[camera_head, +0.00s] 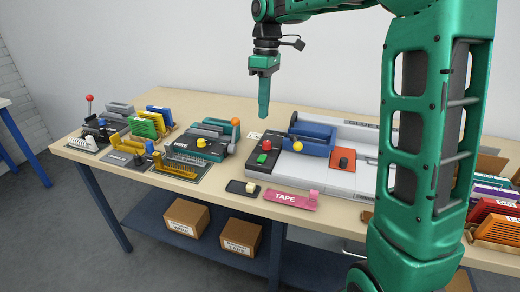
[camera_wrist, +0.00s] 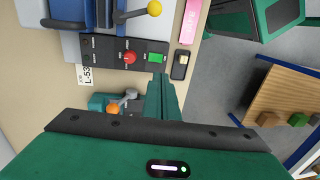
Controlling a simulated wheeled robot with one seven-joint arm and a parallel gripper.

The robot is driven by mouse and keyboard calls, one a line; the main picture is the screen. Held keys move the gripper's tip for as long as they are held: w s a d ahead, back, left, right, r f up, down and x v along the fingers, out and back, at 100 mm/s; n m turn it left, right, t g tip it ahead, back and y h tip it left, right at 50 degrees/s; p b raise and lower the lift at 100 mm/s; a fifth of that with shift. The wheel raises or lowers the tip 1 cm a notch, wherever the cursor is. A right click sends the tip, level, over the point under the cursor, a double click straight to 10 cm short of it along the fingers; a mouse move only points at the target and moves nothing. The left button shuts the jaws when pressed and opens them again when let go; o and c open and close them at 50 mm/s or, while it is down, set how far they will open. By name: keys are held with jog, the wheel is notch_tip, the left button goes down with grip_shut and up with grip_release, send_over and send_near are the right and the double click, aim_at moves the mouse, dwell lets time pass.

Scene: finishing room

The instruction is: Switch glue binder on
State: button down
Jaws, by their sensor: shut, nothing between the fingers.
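In the wrist view the red knob (camera_wrist: 129,58) and the green button (camera_wrist: 157,57) are both in sight. My gripper (camera_head: 263,114) is shut and empty, pointing down above the table behind the panel. In the wrist view its fingertips (camera_wrist: 160,78) appear just below the green button, apart in height.
A teal machine (camera_head: 212,150) with an orange knob stands left of the panel. A pink tape strip (camera_head: 290,198) and a small black device (camera_head: 238,187) lie at the front edge. An orange-red plate with a black knob (camera_head: 343,160) is right of the clamp. Folders (camera_head: 495,215) stand far right.

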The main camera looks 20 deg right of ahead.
aim_at(262, 160)
jog(key=f, duration=0.9)
jog(key=s+a+f, duration=0.1)
jog(key=f, duration=0.4)
jog(key=shift+s+a, duration=0.1)
